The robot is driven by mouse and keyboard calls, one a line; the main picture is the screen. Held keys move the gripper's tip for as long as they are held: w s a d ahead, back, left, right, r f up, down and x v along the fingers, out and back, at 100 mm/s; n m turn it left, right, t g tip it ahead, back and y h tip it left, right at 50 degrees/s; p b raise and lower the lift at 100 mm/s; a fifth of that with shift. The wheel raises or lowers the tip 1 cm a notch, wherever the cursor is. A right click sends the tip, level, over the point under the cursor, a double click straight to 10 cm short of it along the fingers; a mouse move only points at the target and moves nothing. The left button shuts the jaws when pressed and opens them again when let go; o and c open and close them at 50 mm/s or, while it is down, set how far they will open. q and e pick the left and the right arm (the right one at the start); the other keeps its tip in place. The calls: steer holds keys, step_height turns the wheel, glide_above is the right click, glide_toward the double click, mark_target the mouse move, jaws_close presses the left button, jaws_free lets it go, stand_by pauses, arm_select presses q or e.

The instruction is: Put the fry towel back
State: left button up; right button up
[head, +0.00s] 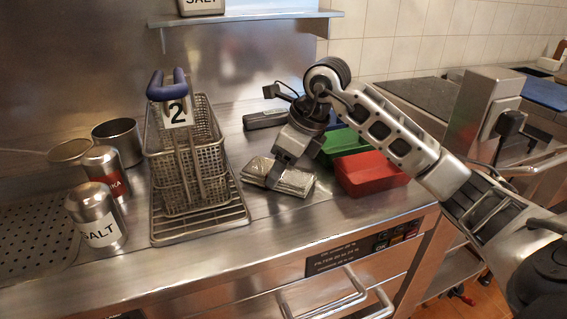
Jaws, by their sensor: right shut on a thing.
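The fry towel appears as a folded, grey-beige shiny bundle (297,183) on the steel counter, just right of the fry basket rack. My right gripper (279,178) reaches down from above and is shut on the towel. Its fingers cover part of the towel's middle. The towel appears to lie flat on the counter or very close to it; I cannot tell if there is a gap. My left gripper is not in view.
A fry basket (184,160) tagged 2 stands on a wire rack (215,223) left of the towel. Red (370,183) and green (345,143) trays sit to its right. Salt (96,216) and paprika shakers stand far left. Counter in front of the towel is clear.

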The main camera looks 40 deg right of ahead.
steer(key=o, duration=0.5)
steer(key=shift+f, duration=0.15)
steer(key=o, duration=0.4)
steer(key=shift+o, duration=0.2)
steer(key=shift+r, duration=0.35)
steer(key=v, duration=1.2)
steer(key=shift+p, duration=0.35)
steer(key=shift+f, duration=0.2)
